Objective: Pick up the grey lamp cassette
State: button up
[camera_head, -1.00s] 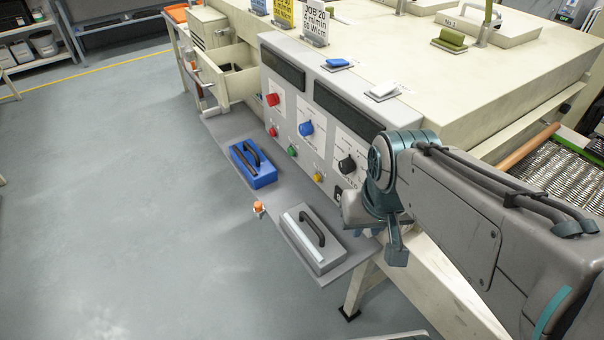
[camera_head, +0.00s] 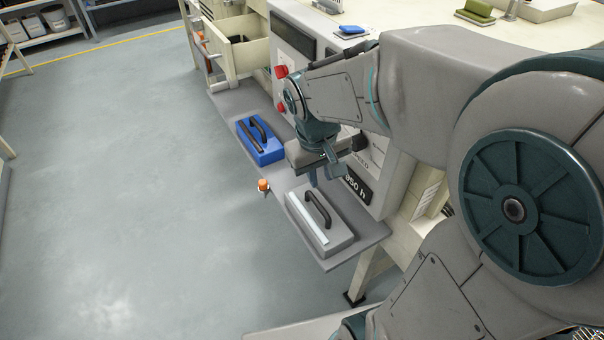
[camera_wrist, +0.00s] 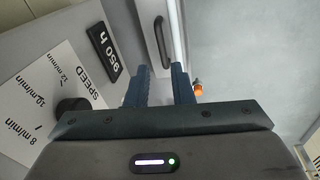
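The grey lamp cassette (camera_head: 335,240) lies on the grey shelf at the front of the machine. It has a black arched handle (camera_head: 318,209) and a white strip along its left edge. In the wrist view part of the cassette (camera_wrist: 148,22) shows at the top, with its handle (camera_wrist: 163,45) beyond my fingertips. My gripper (camera_head: 326,178) hangs above the cassette's far end, pointing down. In the wrist view its two fingers (camera_wrist: 160,76) are apart with nothing between them. My gripper appears clear of the handle.
A blue cassette (camera_head: 268,156) with a black handle lies farther along the shelf (camera_head: 228,102). An orange-topped knob (camera_head: 263,185) sits at the shelf's front edge. The control panel with the 950 h counter (camera_head: 356,185) stands close behind my gripper. An open drawer (camera_head: 250,57) is farther back. Floor left is clear.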

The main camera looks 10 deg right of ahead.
jog(key=w+a+f+n+b, duration=0.1)
jog(key=w+f, duration=0.3)
jog(key=b, duration=0.1)
send_over(317, 202)
jog(key=a, duration=0.1)
jog(key=shift+g+h, duration=0.3)
jog(key=shift+h, duration=0.1)
jog(key=f, duration=0.7)
jog(key=shift+s+a+f, duration=0.15)
jog(key=shift+s+f, duration=0.2)
jog(key=shift+s, duration=0.05)
jog(key=shift+w+d+f, duration=0.1)
jog(key=shift+d+f, duration=0.15)
jog(key=shift+f, duration=0.75)
jog(key=shift+w+d+f, duration=0.15)
jog(key=shift+d+f, duration=0.05)
jog(key=shift+f, duration=0.75)
jog(key=shift+w+d+f, duration=0.1)
jog(key=shift+d+f, duration=0.15)
jog(key=shift+f, duration=0.75)
grip_shut()
jog(key=shift+w+r, duration=0.1)
